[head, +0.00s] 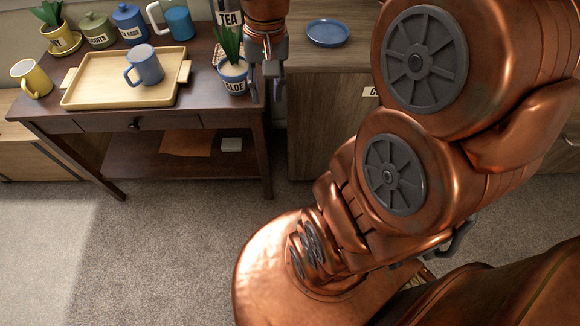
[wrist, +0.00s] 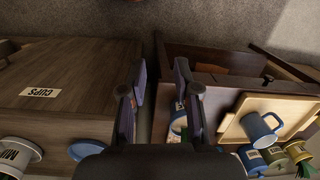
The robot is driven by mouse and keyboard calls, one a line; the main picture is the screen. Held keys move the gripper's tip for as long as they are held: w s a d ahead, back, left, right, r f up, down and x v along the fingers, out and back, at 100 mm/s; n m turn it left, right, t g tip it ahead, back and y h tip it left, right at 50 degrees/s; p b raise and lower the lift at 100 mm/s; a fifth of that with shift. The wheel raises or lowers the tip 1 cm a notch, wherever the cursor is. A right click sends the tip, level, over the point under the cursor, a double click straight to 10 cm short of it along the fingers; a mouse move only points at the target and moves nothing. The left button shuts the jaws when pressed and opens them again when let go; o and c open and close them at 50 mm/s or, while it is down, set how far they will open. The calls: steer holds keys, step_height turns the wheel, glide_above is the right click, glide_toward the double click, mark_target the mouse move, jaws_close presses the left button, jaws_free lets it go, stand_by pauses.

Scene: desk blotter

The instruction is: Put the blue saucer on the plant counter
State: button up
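The blue saucer (head: 327,33) lies flat on the grey-brown wooden cabinet top (head: 302,58), right of my gripper. In the wrist view, a blue rim (wrist: 92,148) that looks like the saucer's shows at the bottom, partly hidden by my gripper's body. My gripper (head: 267,88) is in front of the gap between the dark desk and the cabinet, just right of the aloe pot (head: 234,78). In the wrist view its fingers (wrist: 160,98) are spread apart with nothing between them. No counter in view carries a "plant" label.
The dark desk (head: 200,105) holds a wooden tray (head: 103,98) with a blue mug (head: 145,65), a yellow mug (head: 32,79), canisters and another plant pot (head: 60,38). The wrist view shows a labelled pot (wrist: 15,152) at the left. The cabinet front bears a "CUPS" label (wrist: 40,92).

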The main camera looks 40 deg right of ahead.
steer(key=s+a+f+n+g, duration=0.1)
steer(key=s+a+f+n, duration=0.1)
steer(key=s, duration=0.6)
steer(key=s+a+f+n+g+h, duration=0.1)
steer(key=s+a+f+n, duration=0.2)
steer(key=s+a, duration=0.2)
steer(key=s, duration=0.3)
steer(key=shift+f+n, duration=0.15)
steer(key=shift+n, duration=0.15)
steer(key=shift+w+d, duration=0.1)
step_height(320, 180, up, 18)
steer(key=w+t+p, duration=0.1)
steer(key=p, duration=1.5)
steer(key=shift+f, duration=0.2)
